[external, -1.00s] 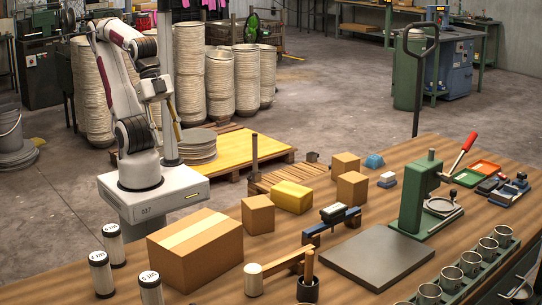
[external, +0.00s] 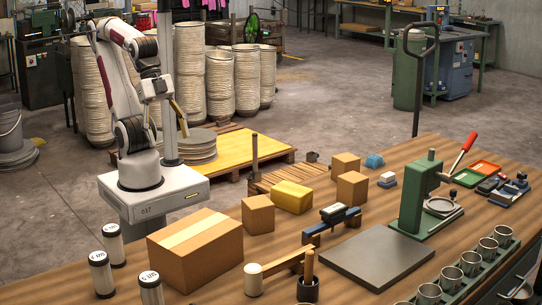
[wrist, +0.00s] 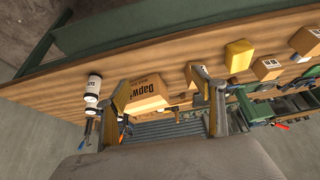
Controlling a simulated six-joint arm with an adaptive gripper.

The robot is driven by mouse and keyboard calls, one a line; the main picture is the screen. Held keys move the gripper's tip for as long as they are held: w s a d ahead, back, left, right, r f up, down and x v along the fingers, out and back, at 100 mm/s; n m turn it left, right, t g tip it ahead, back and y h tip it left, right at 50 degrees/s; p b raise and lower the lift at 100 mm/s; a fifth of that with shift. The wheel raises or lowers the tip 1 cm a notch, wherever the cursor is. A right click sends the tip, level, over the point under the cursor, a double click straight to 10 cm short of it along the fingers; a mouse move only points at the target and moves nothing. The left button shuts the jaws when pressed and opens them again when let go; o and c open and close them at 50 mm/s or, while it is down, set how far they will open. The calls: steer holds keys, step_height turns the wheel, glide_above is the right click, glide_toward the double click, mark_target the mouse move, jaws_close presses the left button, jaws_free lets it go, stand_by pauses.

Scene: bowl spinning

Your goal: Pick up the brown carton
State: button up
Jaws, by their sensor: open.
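A large brown carton (external: 195,255) with a pale tape strip sits on the near left of the wooden bench. It also shows in the wrist view (wrist: 145,90), printed side visible, far off between my fingers. Three smaller brown boxes also stand on the bench: one (external: 258,214) just behind the large carton, one (external: 352,188) and one (external: 345,166) farther right. My gripper (external: 168,127) is open and empty, high above my base and well apart from every carton. In the wrist view its fingers (wrist: 155,85) are spread wide.
White labelled canisters (external: 101,274) stand left of the large carton. A yellow box (external: 292,197), a mallet (external: 275,272), a blue clamp-like tool (external: 332,222) and a grey plate (external: 378,256) lie to its right. A green press (external: 418,200) stands farther right.

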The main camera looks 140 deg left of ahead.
steer(key=w+m, duration=0.1)
steer(key=m+g+y, duration=0.3)
steer(key=m+g, duration=0.1)
steer(key=m, duration=1)
glide_toward(257, 202)
steer(key=s, duration=0.5)
steer(key=w+f+m, duration=0.1)
steer(key=f, duration=0.1)
steer(key=w+a+f+m, duration=0.1)
steer(key=w+f+m, duration=0.1)
steer(key=w+f+m+y, duration=0.1)
steer(key=w+f, duration=0.1)
steer(key=shift+w+a+f+m, duration=0.2)
steer(key=shift+m, duration=0.2)
steer(key=shift+w+a+f+m, duration=0.2)
steer(key=shift+w+f+m, duration=0.2)
steer(key=shift+f, duration=0.1)
steer(key=shift+w+a+f+g, duration=0.15)
steer(key=shift+a+f, duration=0.1)
steer(key=shift+f, duration=0.35)
steer(key=shift+s+a+f+g, duration=0.15)
steer(key=shift+a+f, duration=0.1)
steer(key=shift+f, duration=0.35)
steer(key=shift+w+f, duration=0.1)
